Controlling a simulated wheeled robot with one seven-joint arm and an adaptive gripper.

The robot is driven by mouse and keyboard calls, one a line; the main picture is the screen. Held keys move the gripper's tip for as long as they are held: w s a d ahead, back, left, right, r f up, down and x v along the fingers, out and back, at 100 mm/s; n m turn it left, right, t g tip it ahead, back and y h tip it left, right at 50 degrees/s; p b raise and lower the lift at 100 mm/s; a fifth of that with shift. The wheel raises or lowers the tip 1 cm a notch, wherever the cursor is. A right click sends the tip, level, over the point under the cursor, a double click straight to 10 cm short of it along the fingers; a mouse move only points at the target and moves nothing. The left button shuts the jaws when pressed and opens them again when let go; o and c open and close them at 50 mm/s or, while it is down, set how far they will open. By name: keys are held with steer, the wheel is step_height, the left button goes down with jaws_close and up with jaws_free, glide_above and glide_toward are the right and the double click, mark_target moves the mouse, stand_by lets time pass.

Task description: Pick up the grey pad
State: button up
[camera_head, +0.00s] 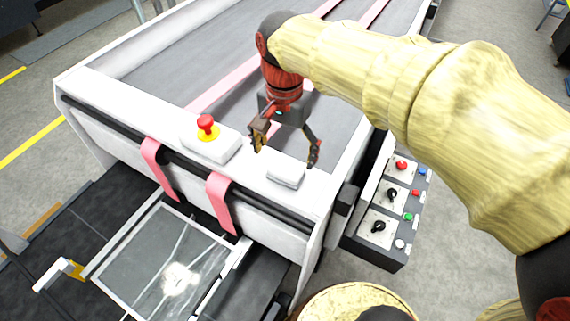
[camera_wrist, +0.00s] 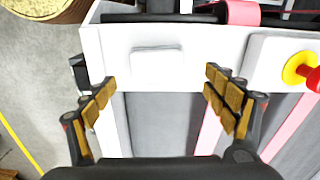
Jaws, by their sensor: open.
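The grey pad (camera_head: 286,174) is a small, pale, rounded block lying flat on the white top edge of the machine, near its right corner. In the wrist view the pad (camera_wrist: 157,61) lies on the white ledge, ahead of the fingertips and between their lines. My gripper (camera_head: 287,148) is open and empty above the ledge and belt, just behind the pad. In the wrist view my gripper (camera_wrist: 160,88) has its fingers spread wide, one on each side, apart from the pad. Nothing hides the pad.
A red emergency button (camera_head: 206,127) on a white box stands left of the pad on the ledge. Pink belts (camera_head: 219,200) run over the front edge. A control panel (camera_head: 390,212) with knobs and buttons is at right. A glass-topped tray (camera_head: 165,262) sits low in front.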

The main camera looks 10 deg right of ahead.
mark_target(286, 167)
steer(key=shift+s+f, duration=0.25)
steer(key=shift+f, duration=0.15)
steer(key=shift+d+f+p, duration=0.15)
steer(key=shift+f+p, duration=0.45)
steer(key=shift+f, duration=2)
steer(key=shift+c, duration=1.2)
steer(key=c, duration=1)
